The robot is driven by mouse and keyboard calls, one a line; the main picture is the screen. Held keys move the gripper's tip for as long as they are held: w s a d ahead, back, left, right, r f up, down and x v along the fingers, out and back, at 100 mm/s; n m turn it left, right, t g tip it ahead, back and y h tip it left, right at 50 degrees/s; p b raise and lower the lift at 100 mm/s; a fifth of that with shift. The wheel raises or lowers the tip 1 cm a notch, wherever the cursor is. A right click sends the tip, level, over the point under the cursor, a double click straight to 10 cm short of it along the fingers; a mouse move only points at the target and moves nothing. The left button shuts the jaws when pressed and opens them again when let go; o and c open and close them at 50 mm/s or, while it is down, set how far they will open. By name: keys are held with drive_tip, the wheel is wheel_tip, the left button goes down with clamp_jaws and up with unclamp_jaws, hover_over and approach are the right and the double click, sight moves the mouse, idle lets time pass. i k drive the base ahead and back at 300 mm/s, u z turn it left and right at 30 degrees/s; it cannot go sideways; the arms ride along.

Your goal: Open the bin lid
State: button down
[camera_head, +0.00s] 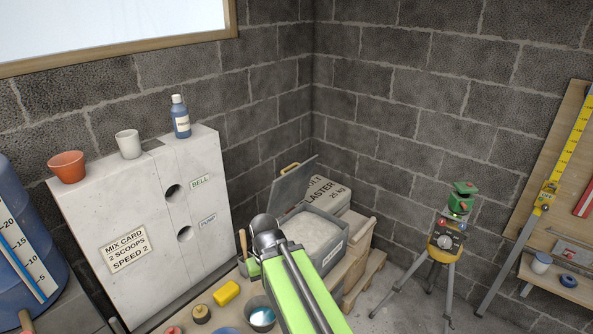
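The grey bin (338,246) stands in the corner on a wooden pallet, with pale powder (308,235) showing inside. My green arm reaches in from the bottom, and the grey metal end at my gripper (264,233) is in front of the bin's left side in this view. It is apart from the lid's handle. The fingers are not clear, so I cannot tell whether they are open or shut.
A plaster bag (328,191) lies behind the bin. A white cabinet (150,205) with a blue bottle (180,118) and cups stands left. A bucket (261,316) and yellow sponge (227,293) are below. A tripod instrument (446,236) stands right, with floor between.

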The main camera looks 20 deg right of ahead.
sight(288, 190)
drive_tip(key=u, duration=2.95)
drive_tip(key=k, duration=1.25)
drive_tip(key=z, duration=1.3)
drive_tip(key=i, duration=1)
drive_tip(key=z, duration=0.1)
